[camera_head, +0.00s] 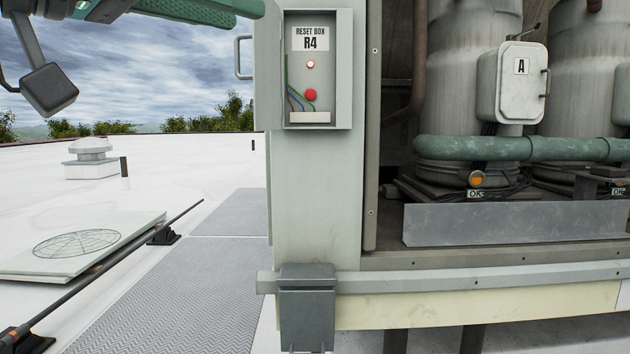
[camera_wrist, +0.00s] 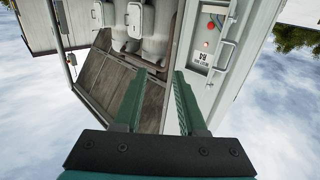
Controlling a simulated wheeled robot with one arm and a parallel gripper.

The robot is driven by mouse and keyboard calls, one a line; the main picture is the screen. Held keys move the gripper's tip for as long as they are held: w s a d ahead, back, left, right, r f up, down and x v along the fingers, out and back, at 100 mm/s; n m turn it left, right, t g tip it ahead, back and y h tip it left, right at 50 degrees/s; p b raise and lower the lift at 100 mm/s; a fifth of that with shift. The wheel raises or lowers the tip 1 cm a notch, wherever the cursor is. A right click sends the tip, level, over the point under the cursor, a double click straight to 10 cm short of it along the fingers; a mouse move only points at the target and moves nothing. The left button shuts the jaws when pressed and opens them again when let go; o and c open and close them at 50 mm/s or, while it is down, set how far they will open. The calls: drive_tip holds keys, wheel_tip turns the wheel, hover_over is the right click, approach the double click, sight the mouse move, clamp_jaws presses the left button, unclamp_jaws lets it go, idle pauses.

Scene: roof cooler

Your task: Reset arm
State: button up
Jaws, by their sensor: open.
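My gripper (camera_wrist: 160,72) shows in the wrist view with two green fingers apart and nothing between them. The wrist view is upside down. In the head view, a green and dark part of my arm crosses the top left corner, level with the reset box top and left of it. The reset box (camera_head: 343,70), labelled R4, is open at the front on the cabinet post. Inside are a small lit lamp (camera_head: 310,64), a red button (camera_head: 311,95) and coloured wires. In the wrist view the red button (camera_wrist: 211,26) lies beyond and right of the fingertips.
Right of the post, the cooler bay holds grey tanks, a box marked A (camera_head: 513,83), a green pipe (camera_head: 500,149) and an orange lamp (camera_head: 477,179) by an OK tag. A handle (camera_head: 238,57) sticks out left of the post. A dark rod (camera_head: 115,265) lies over the roof.

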drive_tip(key=w+d+f+n+g, duration=0.1)
drive_tip(key=w+d+f+n, duration=0.2)
drive_tip(key=w, duration=0.4)
drive_tip(key=w+d+f+n, duration=0.3)
drive_tip(key=w+f, duration=0.1)
drive_tip(key=w, duration=0.4)
drive_tip(key=w+d+f+n+g+y, duration=0.1)
drive_tip(key=w+d+f+n+g, duration=0.15)
drive_tip(key=d+f, duration=0.6)
drive_tip(key=w+d+f+n+g+y, duration=0.1)
drive_tip(key=d+f+g, duration=0.2)
drive_tip(key=d+f, duration=0.55)
drive_tip(key=s+d+f+g+y, duration=0.25)
drive_tip(key=s+f, duration=0.35)
drive_tip(key=f, duration=0.5)
drive_tip(key=s+d+f+g+y, duration=0.1)
drive_tip(key=s+d+f+g, duration=0.3)
drive_tip(key=f, duration=0.6)
drive_tip(key=s+a+f+g+y, duration=0.1)
drive_tip(key=s+a+f+y, duration=0.2)
drive_tip(key=s+f, duration=0.5)
drive_tip(key=s+a+f+m+g+y, duration=0.1)
drive_tip(key=s+a+f+y, duration=0.2)
drive_tip(key=s+f, duration=0.5)
drive_tip(key=s, duration=0.5)
drive_tip(key=shift+s+a+f+g, duration=0.15)
drive_tip(key=shift+a+f+g, duration=0.05)
drive_tip(key=shift+f+g, duration=0.1)
